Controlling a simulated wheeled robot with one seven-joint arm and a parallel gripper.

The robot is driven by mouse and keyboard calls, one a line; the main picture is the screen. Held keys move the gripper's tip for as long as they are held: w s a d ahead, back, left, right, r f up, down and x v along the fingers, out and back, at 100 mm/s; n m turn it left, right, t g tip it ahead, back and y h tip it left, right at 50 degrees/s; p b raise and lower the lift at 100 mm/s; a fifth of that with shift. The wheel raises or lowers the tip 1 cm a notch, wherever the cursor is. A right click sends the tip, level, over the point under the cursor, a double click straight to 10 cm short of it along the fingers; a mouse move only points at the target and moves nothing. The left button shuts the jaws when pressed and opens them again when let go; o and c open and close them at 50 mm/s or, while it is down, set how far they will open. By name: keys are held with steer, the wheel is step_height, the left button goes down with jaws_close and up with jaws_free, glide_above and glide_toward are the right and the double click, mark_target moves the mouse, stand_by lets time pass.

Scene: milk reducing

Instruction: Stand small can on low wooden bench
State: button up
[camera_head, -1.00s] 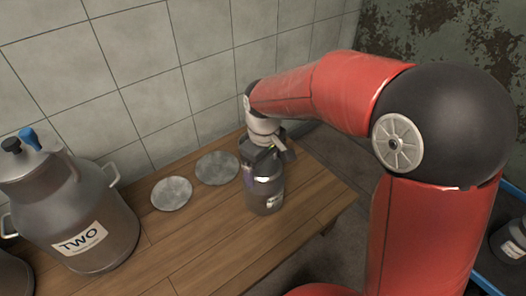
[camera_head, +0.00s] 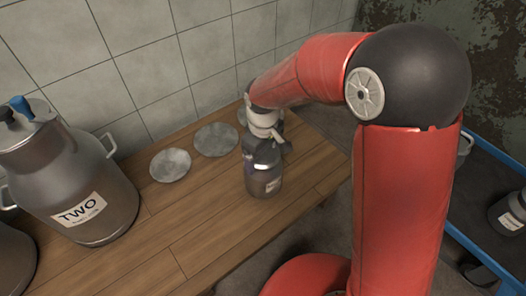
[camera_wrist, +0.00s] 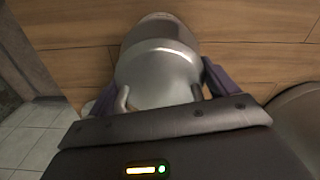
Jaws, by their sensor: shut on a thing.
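The small can (camera_head: 264,183) is grey metal with a pale label and looks upright over the right part of the low wooden bench (camera_head: 215,225). I cannot tell whether its base touches the planks. My gripper (camera_head: 265,150) is shut on its upper part from above. In the wrist view the can (camera_wrist: 158,65) sits between the purple-grey fingers of my gripper (camera_wrist: 160,88), with wood planks behind it. The fingers partly hide the can's top.
A large can marked TWO (camera_head: 85,190) stands on the bench at left. Grey discs (camera_head: 170,165) (camera_head: 215,140) lie near the tiled wall; another is partly hidden behind my gripper. A blue-edged cart (camera_head: 485,180) at right holds another can (camera_head: 508,212). The front planks are clear.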

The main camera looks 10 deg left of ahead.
steer(key=o, duration=1.9)
steer(key=shift+f, duration=0.1)
step_height(320, 180, up, 12)
steer(key=shift+r+p, duration=0.2)
steer(key=shift+p, duration=0.85)
steer(key=s+d+r+m+t, duration=0.1)
steer(key=s+d+r+m, duration=0.2)
steer(key=d, duration=0.4)
steer(key=s+d+r+m+t, duration=0.25)
steer(key=d+r, duration=0.25)
steer(key=d, duration=0.3)
steer(key=s+d+m+t, duration=0.1)
steer(key=s+d+m, duration=0.2)
steer(key=s+d, duration=0.1)
steer(key=s+d+m+t, duration=0.1)
steer(key=s+d+m, duration=0.2)
steer(key=s+d, duration=0.2)
steer(key=shift+s+d+r+m, duration=0.1)
steer(key=shift+s+d+m, duration=0.2)
steer(key=shift+d, duration=0.2)
